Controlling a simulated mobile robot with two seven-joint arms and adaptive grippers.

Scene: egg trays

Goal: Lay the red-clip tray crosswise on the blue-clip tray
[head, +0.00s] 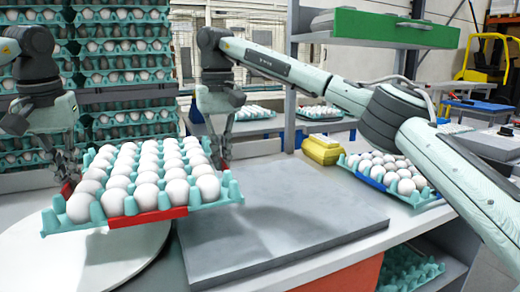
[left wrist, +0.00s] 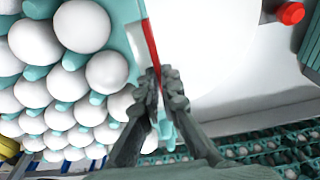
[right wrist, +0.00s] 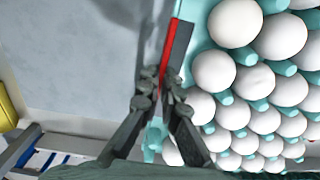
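The red-clip tray (head: 220,195), a teal tray full of white eggs with red clips, hangs level above the table between my two grippers. My left gripper (head: 68,168) is shut on its left edge; in the left wrist view the fingers (left wrist: 156,92) pinch the rim beside a red clip. My right gripper (head: 222,155) is shut on the opposite edge, with its fingers (right wrist: 158,92) beside another red clip. The blue-clip tray (head: 432,193), also full of eggs, rests on the table at the right, partly behind my right arm.
A grey slab (head: 270,235) lies bare at the middle. A white round plate (head: 100,260) is below the held tray. A yellow carton (head: 321,149) stands beside the blue-clip tray. Tall stacks of egg trays (head: 125,62) stand behind at left. A green shelf (head: 380,27) overhangs at right.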

